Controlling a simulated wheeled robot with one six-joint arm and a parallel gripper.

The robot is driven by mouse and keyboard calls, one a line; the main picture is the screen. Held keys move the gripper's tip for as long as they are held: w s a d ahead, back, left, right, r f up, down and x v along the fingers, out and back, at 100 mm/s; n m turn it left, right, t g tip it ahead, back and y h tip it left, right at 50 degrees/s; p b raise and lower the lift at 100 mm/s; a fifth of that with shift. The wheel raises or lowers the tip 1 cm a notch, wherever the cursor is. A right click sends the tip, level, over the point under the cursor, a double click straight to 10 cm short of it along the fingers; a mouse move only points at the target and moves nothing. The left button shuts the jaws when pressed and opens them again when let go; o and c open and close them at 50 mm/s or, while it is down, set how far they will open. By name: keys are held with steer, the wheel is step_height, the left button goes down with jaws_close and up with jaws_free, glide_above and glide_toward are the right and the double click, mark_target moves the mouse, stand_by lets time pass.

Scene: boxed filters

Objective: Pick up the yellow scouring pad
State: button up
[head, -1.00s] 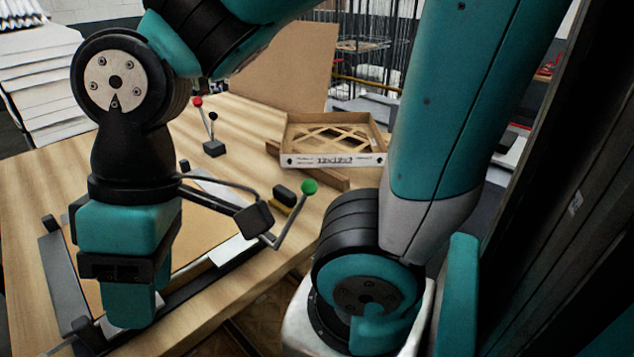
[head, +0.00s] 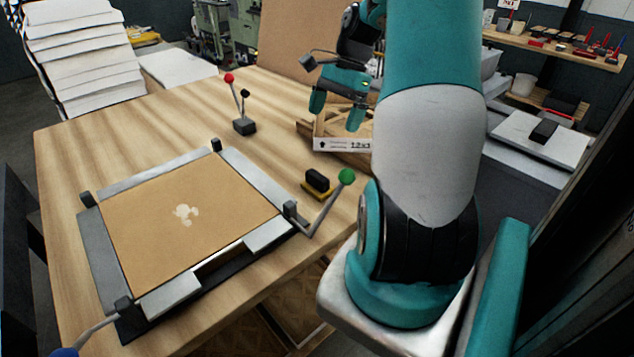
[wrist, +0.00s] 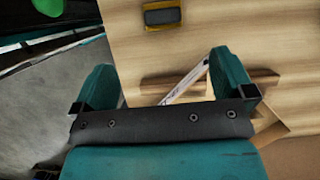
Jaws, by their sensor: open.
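The yellow scouring pad (head: 316,193) lies on the wooden table, right of the metal frame, with a black block or grip on top of it. Its yellow edge shows around the black part. It also shows at the top of the wrist view (wrist: 163,15). My gripper (head: 337,113) is open and empty, its two teal fingers apart, above the boxed filter at the table's back right. In the wrist view my gripper (wrist: 163,80) has its fingers spread, with the pad beyond them and apart from them.
The cardboard-framed filter (head: 342,145) lies beneath my gripper. A green-knobbed lever (head: 346,177) stands close right of the pad. A metal frame (head: 252,175) holds a brown sheet (head: 190,222) on the left. A red-knobbed lever (head: 244,125) stands behind. Bare table (head: 285,130) lies between.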

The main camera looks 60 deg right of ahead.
mark_target(317, 174)
steer(key=shift+m, duration=0.4)
steer(key=x, duration=0.3)
steer(key=p+x, duration=0.1)
steer(key=x, duration=0.7)
steer(key=shift+s+d+f+p, duration=0.25)
steer(key=shift+f+p, duration=0.05)
steer(key=shift+p, duration=0.05)
steer(key=shift+w+p+x, duration=0.15)
steer(key=shift+p+x, duration=0.35)
steer(key=shift+x, duration=1)
steer(key=shift+w+p+x, duration=0.15)
steer(key=shift+p+x, duration=0.35)
steer(key=shift+x, duration=0.95)
steer(key=shift+d, duration=0.1)
steer(key=shift+c, duration=0.5)
steer(key=c, duration=0.8)
step_height(317, 174, up, 20)
steer(key=shift+b, duration=1)
